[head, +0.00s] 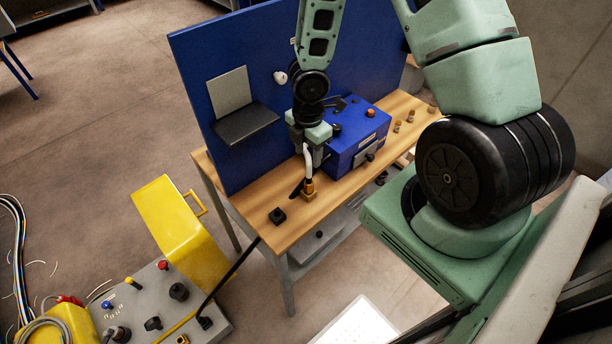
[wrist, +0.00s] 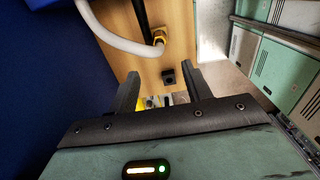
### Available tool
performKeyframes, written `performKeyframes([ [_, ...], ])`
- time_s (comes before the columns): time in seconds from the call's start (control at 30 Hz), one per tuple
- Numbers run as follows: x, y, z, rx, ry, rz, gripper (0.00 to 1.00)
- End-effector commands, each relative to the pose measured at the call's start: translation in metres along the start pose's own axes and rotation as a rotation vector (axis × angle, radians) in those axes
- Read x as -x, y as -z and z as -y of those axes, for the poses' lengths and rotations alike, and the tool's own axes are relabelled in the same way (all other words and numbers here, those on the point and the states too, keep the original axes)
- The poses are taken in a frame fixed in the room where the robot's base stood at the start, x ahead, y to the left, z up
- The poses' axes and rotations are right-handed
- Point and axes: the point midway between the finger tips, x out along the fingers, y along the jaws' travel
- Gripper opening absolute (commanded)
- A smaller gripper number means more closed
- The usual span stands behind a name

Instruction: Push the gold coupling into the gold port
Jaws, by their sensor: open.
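The gold coupling (head: 309,186) is on the wooden bench in the head view, at the lower end of a white hose (head: 307,156). It also shows at the top of the wrist view (wrist: 160,36), where the hose (wrist: 115,36) curves into it. A squat gold block, apparently the gold port (head: 312,197), is directly below the coupling; I cannot tell how deep the coupling sits in it. My gripper (head: 316,154) is above the bench, beside the hose. In the wrist view my gripper (wrist: 161,70) has its fingers apart with nothing between them, and the coupling lies beyond their tips.
A blue box (head: 352,139) with knobs stands right of my gripper. A blue panel (head: 220,60) with a dark shelf (head: 246,123) rises behind the bench (head: 283,232). A black block (head: 277,217) sits near the bench's left end. Small fittings (head: 397,127) stand at the right.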

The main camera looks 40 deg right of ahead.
Motion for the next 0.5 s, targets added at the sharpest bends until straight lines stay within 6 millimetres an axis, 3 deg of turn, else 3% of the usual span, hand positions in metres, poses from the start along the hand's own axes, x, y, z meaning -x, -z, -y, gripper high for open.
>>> performKeyframes([
  [0.03,-0.017,0.001,0.001,0.004,0.003,0.001,0.49],
  [0.5,-0.105,0.001,0.001,0.002,0.004,0.002,0.49],
])
